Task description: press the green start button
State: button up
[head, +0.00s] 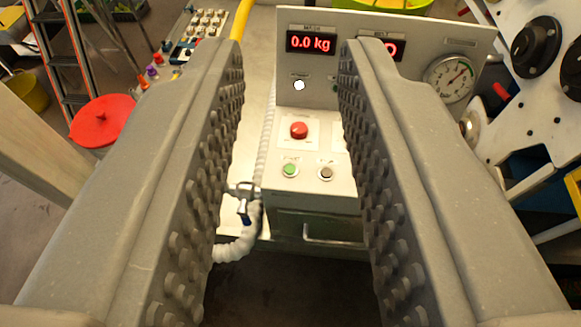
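The green button (290,170) is a small round button with a pale rim on the sloped front of a light grey control console (309,181). It sits left of a dark brownish button (325,173) and below a red mushroom button (298,130) on a white plate. My gripper (293,62) is open and empty. Its two studded grey fingers stand wide apart on either side of the console's middle, and the green button shows in the gap between them, nearer the left finger. The right finger hides part of the console's right side.
A red display (311,43) reads 0.0 kg, with a round gauge (449,79) to its right. A ribbed white hose with a valve (243,201) runs left of the console. A drawer handle (333,237) is below. A red disc (101,121) and ladder stand at left.

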grip_shut()
dwell(1.4)
